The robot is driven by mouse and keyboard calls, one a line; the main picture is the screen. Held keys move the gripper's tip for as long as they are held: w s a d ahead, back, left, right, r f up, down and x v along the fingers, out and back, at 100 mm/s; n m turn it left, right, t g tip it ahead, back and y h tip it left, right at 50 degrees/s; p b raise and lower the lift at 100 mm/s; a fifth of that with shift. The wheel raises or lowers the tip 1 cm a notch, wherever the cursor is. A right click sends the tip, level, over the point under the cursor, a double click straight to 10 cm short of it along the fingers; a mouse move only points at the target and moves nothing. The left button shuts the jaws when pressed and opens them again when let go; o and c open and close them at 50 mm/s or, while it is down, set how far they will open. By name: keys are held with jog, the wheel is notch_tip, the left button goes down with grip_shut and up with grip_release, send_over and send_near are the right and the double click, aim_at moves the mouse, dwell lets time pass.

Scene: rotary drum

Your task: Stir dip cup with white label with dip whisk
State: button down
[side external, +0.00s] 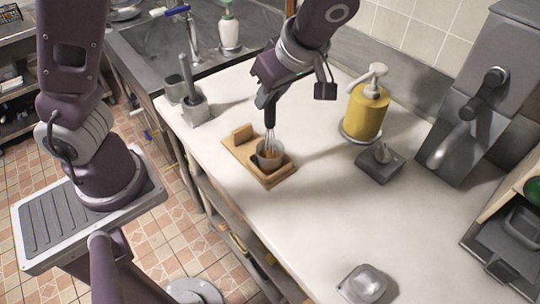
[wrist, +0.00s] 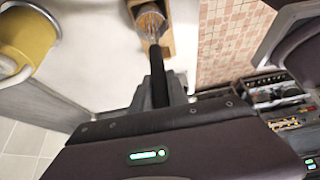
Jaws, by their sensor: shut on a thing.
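My gripper (side external: 270,100) points down over the counter and is shut on the dip whisk (side external: 269,141), holding it upright by its dark handle. The wire end of the whisk is inside the dip cup (side external: 270,156), a small grey cup on a wooden board (side external: 279,177). No white label can be made out on the cup.
A yellow pump bottle (side external: 367,112) and a small grey device (side external: 381,162) stand right of the board. A grey holder with a handle (side external: 194,104) stands to the left, near the sink (side external: 160,50). The counter front is clear except for a metal container (side external: 366,285).

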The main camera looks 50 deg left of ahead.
jog(key=shift+r, duration=0.1)
dwell(0.3)
jog(key=shift+r, duration=3.15)
jog(key=shift+r, duration=2)
